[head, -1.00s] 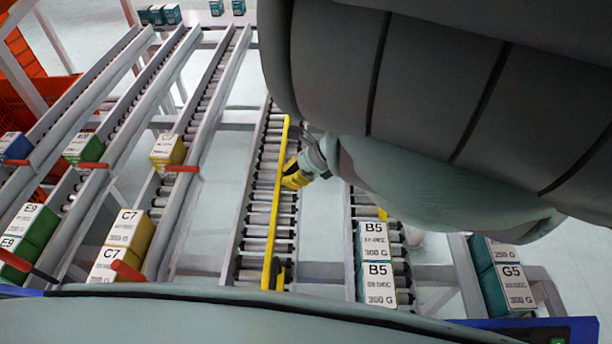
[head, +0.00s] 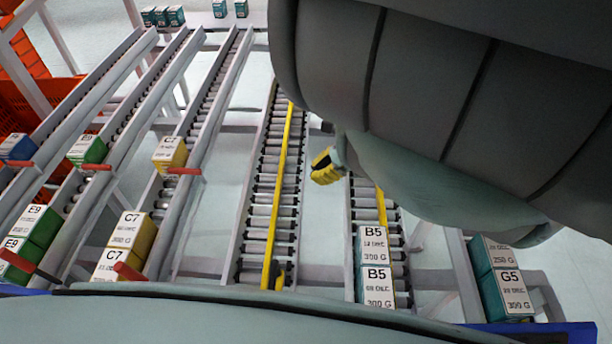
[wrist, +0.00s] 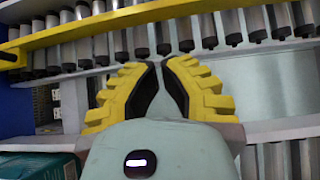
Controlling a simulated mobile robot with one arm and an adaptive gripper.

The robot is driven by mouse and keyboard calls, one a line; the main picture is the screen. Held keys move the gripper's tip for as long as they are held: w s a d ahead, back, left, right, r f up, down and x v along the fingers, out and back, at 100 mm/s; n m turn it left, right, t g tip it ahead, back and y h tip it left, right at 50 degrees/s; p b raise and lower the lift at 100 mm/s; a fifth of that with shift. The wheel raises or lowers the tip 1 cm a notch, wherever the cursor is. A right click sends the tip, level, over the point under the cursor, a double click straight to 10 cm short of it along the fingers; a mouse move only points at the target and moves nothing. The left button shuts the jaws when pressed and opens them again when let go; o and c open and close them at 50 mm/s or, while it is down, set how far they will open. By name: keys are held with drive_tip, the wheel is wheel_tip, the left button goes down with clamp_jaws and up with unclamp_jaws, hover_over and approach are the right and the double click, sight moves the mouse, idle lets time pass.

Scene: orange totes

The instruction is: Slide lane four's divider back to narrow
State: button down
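Lane four's yellow divider (head: 282,165) runs lengthwise over the rollers of the lane (head: 258,195), near the middle of its width and slightly slanted in the head view. In the wrist view the divider (wrist: 100,24) crosses the top of the picture, beyond my fingertips. My gripper (head: 318,165) is right of lane four, over the gap before the B5 lane, apart from the divider. The wrist view shows its yellow fingers (wrist: 161,62) drawn close together with nothing between them. My arm hides the far right of the scene.
Right of my gripper, the B5 lane holds two B5 boxes (head: 374,262) and a yellow divider (head: 381,207). G5 boxes (head: 502,280) stand farther right. C7 boxes (head: 128,240) stand in the lane to the left. Lane four carries no boxes in view.

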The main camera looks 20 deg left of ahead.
drive_tip(key=v, duration=0.5)
drive_tip(key=shift+d+r, duration=0.1)
drive_tip(key=shift+d, duration=0.05)
idle(0.4)
